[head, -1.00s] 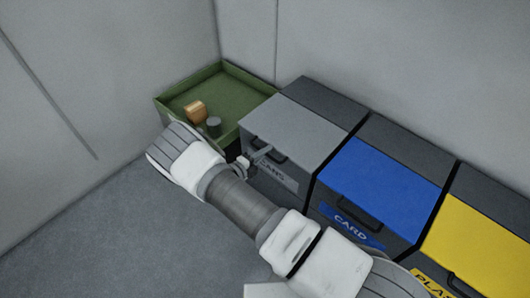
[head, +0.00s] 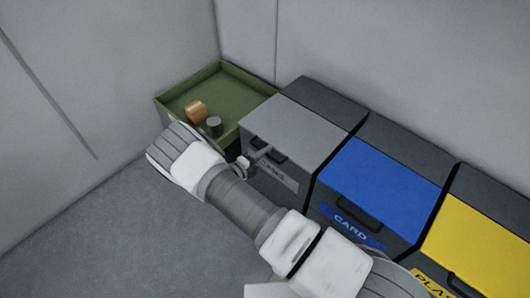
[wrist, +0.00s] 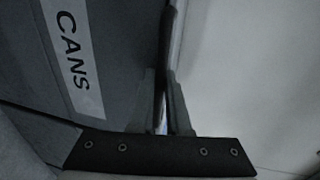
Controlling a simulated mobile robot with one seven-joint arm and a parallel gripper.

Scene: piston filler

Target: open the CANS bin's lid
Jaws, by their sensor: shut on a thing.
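The CANS bin (head: 292,183) is dark grey with a light grey lid (head: 305,122), which looks shut. A dark bar handle (head: 277,157) sits at the lid's front edge, above the CANS label, which my gripper partly covers. My gripper (head: 261,153) is at this handle. In the wrist view its two fingers (wrist: 164,100) stand on either side of a thin dark bar (wrist: 170,45) and are shut on it. The CANS label (wrist: 74,62) is on the left there, and the pale lid (wrist: 240,75) is on the right. The fingertips' exact contact is dim.
A green tray (head: 240,75) with an orange-brown block (head: 196,112) and a grey cylinder (head: 213,126) stands left of the bin. The blue CARD bin (head: 380,175) and a yellow bin (head: 480,240) stand to the right. Walls close in behind. Floor is clear at the left.

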